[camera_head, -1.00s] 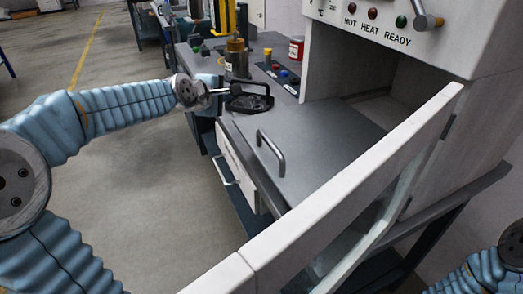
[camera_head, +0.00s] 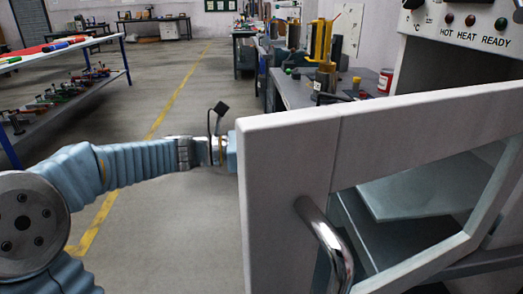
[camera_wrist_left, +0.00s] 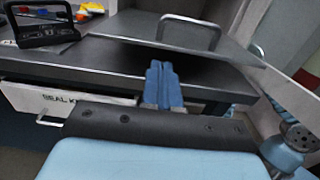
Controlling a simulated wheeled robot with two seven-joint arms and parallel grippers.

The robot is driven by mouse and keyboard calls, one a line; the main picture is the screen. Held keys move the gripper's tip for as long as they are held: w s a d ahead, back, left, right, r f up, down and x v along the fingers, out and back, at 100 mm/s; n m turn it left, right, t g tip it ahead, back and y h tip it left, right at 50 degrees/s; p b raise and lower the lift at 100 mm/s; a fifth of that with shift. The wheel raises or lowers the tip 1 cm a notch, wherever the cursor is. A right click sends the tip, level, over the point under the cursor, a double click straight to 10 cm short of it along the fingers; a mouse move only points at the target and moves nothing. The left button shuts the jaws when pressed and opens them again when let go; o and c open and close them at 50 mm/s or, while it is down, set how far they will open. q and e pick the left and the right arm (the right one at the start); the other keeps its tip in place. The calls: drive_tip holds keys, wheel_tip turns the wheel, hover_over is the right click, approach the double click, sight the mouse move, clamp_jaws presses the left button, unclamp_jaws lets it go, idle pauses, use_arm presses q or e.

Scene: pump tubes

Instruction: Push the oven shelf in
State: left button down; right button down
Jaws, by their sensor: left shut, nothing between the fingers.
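The oven shelf (camera_wrist_left: 225,42) is a flat grey metal plate with a bent-bar handle (camera_wrist_left: 178,20), sticking out above the bench top in the left wrist view. In the head view part of the shelf (camera_head: 420,187) shows through the window of the open white oven door (camera_head: 288,195). My left gripper (camera_wrist_left: 161,72) is shut and empty, its blue fingers pointing at the shelf's front edge, below the handle. I cannot tell whether they touch it. In the head view its fingertips are hidden behind the door. My right gripper is out of view.
The oven body (camera_head: 470,50) with its lamps is at the upper right. A black-handled holder (camera_wrist_left: 42,28) sits on the bench near the shelf. A white drawer (camera_wrist_left: 60,102) is below the bench top. A side table (camera_head: 60,55) stands left; the floor between is clear.

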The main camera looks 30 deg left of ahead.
use_arm(q)
drive_tip(key=x, duration=0.7)
drive_tip(key=shift+w+d, duration=0.25)
drive_tip(key=shift+d, duration=0.05)
drive_tip(key=x, duration=2.1)
drive_tip(key=shift+w+d, duration=0.2)
drive_tip(key=shift+d, duration=0.05)
drive_tip(key=shift+d+p, duration=0.1)
drive_tip(key=shift+p, duration=0.2)
drive_tip(key=shift+r, duration=0.15)
